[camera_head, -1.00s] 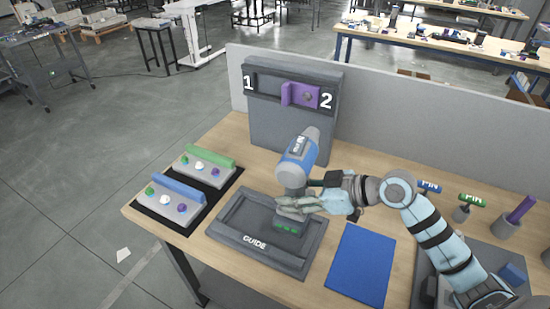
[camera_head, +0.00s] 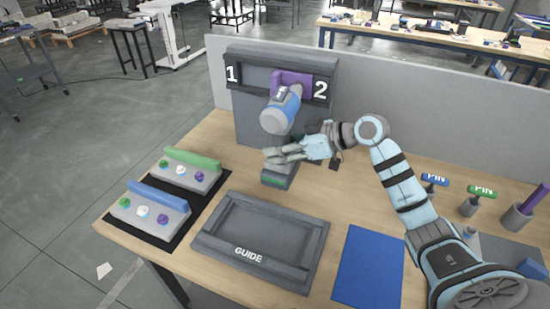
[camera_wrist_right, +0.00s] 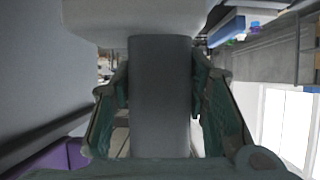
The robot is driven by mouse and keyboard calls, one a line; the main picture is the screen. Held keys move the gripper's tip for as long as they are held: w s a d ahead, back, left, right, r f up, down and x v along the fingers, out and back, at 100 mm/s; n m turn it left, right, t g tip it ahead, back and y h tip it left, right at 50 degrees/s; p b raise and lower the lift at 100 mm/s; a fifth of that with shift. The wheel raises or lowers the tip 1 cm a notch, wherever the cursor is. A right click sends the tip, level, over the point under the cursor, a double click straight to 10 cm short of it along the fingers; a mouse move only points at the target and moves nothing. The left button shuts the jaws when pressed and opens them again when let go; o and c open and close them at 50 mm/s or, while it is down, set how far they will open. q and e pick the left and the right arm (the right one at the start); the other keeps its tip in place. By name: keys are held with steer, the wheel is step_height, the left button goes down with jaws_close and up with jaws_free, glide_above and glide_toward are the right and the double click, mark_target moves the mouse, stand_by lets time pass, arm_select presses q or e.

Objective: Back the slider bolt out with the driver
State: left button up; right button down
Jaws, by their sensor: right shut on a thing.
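The blue and grey driver (camera_head: 281,107) is upright in front of the panel, its battery end with a green strip (camera_head: 276,180) at the bottom. My right gripper (camera_head: 284,154) is shut around its handle; the grey handle (camera_wrist_right: 160,105) also shows between the fingers in the wrist view. The purple slider (camera_head: 292,79) sits in the slot of the dark grey panel (camera_head: 250,115), near the 2. The driver's head overlaps the slider's lower part in the picture and hides the bolt. I cannot tell whether driver and bolt touch. My left gripper is out of view.
The empty grey GUIDE tray (camera_head: 262,282) lies at the front, beside a blue mat (camera_head: 368,262). Two blocks with coloured knobs, one with a green bar (camera_head: 192,158) and one with a blue bar (camera_head: 157,194), stand at left.

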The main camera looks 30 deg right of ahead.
steer(key=shift+s+r, duration=0.1)
steer(key=shift+r, duration=0.15)
steer(key=shift+p, duration=0.3)
steer(key=shift+w+d, duration=0.4)
steer(key=shift+d, duration=0.1)
stand_by(1.6)
steer(key=shift+s+a+r+p, duration=0.15)
steer(key=shift+a+p, duration=0.1)
steer(key=shift+p, duration=0.2)
stand_by(0.8)
steer(key=shift+s+a+p, duration=0.25)
steer(key=shift+p, duration=0.3)
stand_by(0.9)
steer(key=shift+s+a, duration=0.1)
steer(key=shift+a, duration=0.05)
steer(key=shift+s+a+p, duration=0.45)
steer(key=shift+p, duration=0.2)
steer(key=shift+s+a+p, duration=0.8)
steer(key=shift+s+a, duration=0.1)
steer(key=shift+a, duration=0.15)
steer(key=shift+s+a, duration=0.15)
steer(key=shift+a, duration=0.05)
